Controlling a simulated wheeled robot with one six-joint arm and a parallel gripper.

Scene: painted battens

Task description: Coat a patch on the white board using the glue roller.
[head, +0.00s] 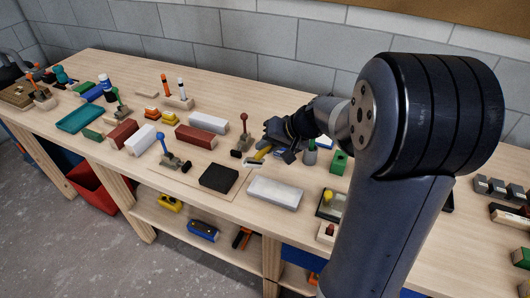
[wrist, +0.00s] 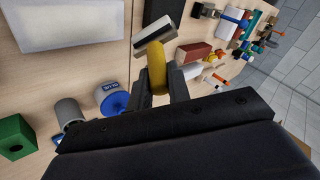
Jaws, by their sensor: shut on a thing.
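My gripper (head: 272,146) is shut on the yellow handle of the glue roller (head: 261,154). In the wrist view the handle (wrist: 156,66) stands between the fingers of my gripper (wrist: 160,82), with the pale roller head beyond it. The white board (head: 275,192) lies flat near the bench's front edge, in front of the roller and a little right. It also shows at the upper left of the wrist view (wrist: 75,22). The roller head is apart from the board in both views; its exact height is hard to tell. No coating is discernible on the board.
A blue glue pot (wrist: 112,98), a grey cylinder (wrist: 68,111) and a green block with a hole (wrist: 14,138) stand near my gripper. A black slab (head: 218,178) lies left of the white board. Several coloured blocks and tools crowd the bench's left part.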

